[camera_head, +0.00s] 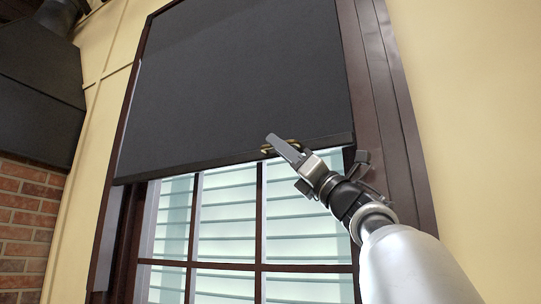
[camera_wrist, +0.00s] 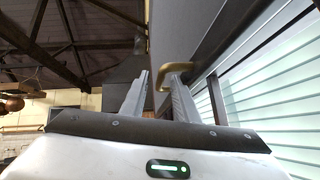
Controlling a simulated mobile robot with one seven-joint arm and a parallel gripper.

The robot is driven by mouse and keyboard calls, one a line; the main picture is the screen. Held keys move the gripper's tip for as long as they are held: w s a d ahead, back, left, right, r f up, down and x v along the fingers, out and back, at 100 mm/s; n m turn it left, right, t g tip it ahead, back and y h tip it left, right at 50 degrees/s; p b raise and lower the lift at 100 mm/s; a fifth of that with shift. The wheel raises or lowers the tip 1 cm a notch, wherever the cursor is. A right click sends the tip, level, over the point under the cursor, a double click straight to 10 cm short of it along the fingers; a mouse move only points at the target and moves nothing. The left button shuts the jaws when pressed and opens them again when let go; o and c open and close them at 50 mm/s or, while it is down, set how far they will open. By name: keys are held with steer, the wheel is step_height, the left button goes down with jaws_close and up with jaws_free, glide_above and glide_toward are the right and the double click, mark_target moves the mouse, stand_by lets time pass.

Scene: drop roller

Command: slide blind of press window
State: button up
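The dark grey blind (camera_head: 235,80) covers the upper part of the window, and its bottom bar (camera_head: 200,166) hangs above the barred panes. A small brass handle (camera_head: 266,151) sits at the bar; the handle also shows in the wrist view (camera_wrist: 191,68). My gripper (camera_head: 277,142) is at the handle, its fingers overlapping it in the head view. In the wrist view my gripper (camera_wrist: 157,78) has its fingers apart, and the handle lies at the right fingertip. Its end reaches toward the gap; contact cannot be told.
A dark brown window frame (camera_head: 385,120) borders the blind on the right, with cream wall (camera_head: 470,110) beyond. A dark hood (camera_head: 40,90) over a brick wall (camera_head: 25,205) stands at left. Slatted shutters (camera_head: 230,215) show through the lower panes.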

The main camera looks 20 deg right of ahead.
steer(key=shift+s, duration=0.1)
steer(key=b+v, duration=0.3)
steer(key=v, duration=1.4)
steer(key=shift+f, duration=0.15)
